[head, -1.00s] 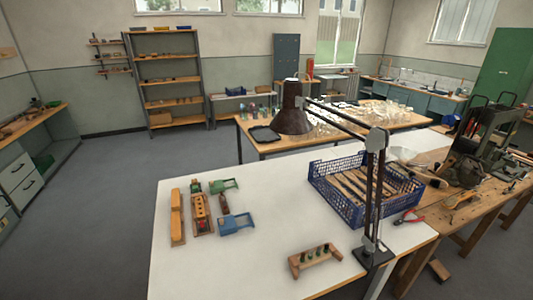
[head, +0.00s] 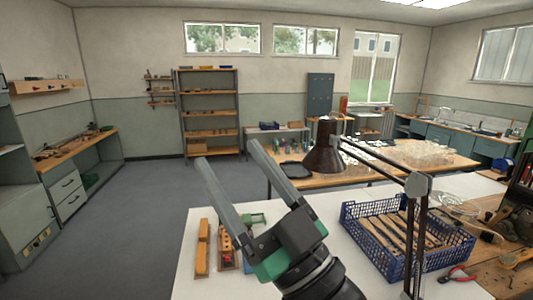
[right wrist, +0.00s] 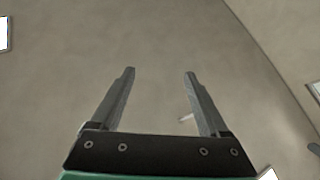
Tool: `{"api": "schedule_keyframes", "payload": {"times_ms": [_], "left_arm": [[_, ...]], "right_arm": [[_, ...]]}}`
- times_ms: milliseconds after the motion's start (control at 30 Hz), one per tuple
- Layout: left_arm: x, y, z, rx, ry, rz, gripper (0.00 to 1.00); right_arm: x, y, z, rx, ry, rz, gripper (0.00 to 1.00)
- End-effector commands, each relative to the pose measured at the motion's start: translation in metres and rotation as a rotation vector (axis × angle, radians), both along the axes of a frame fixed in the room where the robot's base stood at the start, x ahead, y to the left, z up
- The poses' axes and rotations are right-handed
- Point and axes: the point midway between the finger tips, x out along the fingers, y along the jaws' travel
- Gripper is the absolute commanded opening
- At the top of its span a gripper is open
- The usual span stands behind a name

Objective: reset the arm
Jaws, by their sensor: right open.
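My right gripper (head: 228,160) is raised above the white table (head: 330,268) in the head view. Its two long grey fingers stand wide apart and point up and away. It is open and empty. In the right wrist view the fingers (right wrist: 160,72) are spread with nothing between them, against a plain wall. My left gripper is not in view. My right arm hides part of the table's middle and front.
A wooden block (head: 202,248) and another wooden piece (head: 226,262) lie left on the table, partly near my gripper. A blue crate (head: 450,262) holds several brushes or handles. A desk lamp (head: 326,150) stands close right.

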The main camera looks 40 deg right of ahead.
Motion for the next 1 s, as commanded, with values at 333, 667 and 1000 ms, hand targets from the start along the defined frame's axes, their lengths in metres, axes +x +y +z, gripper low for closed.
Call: {"api": "schedule_keyframes", "payload": {"times_ms": [333,667,1000], "left_arm": [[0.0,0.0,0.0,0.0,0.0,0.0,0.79],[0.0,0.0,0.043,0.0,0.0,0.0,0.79],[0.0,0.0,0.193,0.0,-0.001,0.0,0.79]], "right_arm": [[-0.067,0.012,0.051,0.096,-0.197,0.114,0.79],[-0.066,0.012,0.093,0.094,-0.194,0.111,0.79],[-0.066,0.012,0.243,0.093,-0.193,0.111,0.79]]}}
